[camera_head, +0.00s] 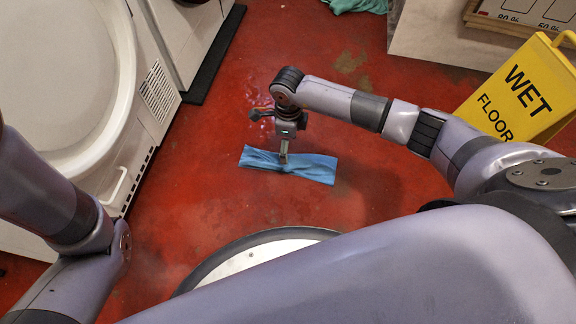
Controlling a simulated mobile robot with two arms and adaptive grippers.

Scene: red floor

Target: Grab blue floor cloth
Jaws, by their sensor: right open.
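The blue floor cloth (315,168) lies on the red floor in the middle of the head view, long and folded, roughly left to right. My right gripper (284,158) points down at the cloth's middle, with its fingertips at or just above the cloth. It is open, though the gap between its fingers hardly shows from here. I cannot tell whether the fingertips touch the cloth. My left arm comes in at the left, and its gripper is not in view.
A white machine with a round door (75,75) stands at the left. A yellow wet floor sign (520,95) stands at the right. A green cloth (357,5) lies at the top edge beside a pale block (440,35). The red floor around the blue cloth is clear.

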